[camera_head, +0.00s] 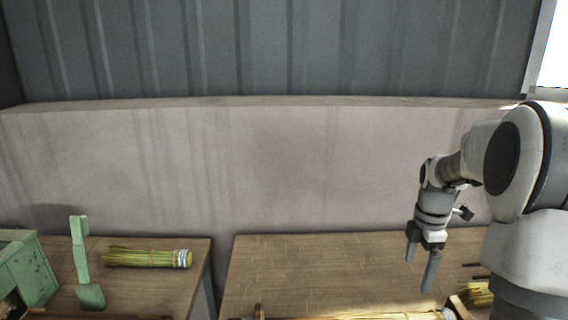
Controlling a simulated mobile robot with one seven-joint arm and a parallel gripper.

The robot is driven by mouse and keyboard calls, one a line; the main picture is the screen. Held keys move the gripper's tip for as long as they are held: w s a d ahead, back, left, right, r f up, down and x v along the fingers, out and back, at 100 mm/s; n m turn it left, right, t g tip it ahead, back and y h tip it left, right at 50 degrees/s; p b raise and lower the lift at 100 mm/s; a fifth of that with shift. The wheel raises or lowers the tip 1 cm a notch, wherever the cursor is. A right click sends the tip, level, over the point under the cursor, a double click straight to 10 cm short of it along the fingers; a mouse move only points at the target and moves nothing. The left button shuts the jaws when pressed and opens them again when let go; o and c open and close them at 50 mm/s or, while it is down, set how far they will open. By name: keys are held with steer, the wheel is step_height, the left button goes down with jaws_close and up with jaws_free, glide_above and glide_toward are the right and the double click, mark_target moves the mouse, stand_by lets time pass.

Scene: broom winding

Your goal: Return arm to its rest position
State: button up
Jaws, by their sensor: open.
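My gripper (418,275) hangs at the right of the view, pointing down above the right wooden table (290,262). Its two fingers are apart, with nothing between them. My white and grey arm comes in from the right edge and bends down to the gripper.
A bundle of yellow-green straw (145,257) with a pale band lies on the left table (185,287). Beside it are a green upright tool (82,262) and a green box (28,268). More straw (390,315) shows at the right table's front. A gap separates the tables; a wall stands behind.

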steer(key=s+a+r+m+t, duration=0.1)
steer(key=s+a+r+m, duration=0.25)
steer(key=a+r, duration=0.3)
steer(key=s+a+r+m+t, duration=0.1)
steer(key=s+a+r+m, duration=0.1)
steer(key=s+a+r, duration=0.45)
steer(key=s+a+m+t+p, duration=0.1)
steer(key=s+a+m+t, duration=0.2)
steer(key=s+a+m, duration=0.4)
steer(key=s+m, duration=0.3)
steer(key=m, duration=0.1)
steer(key=shift+a+f+t, duration=0.25)
steer(key=shift+f+t, duration=0.05)
steer(key=shift+f, duration=0.1)
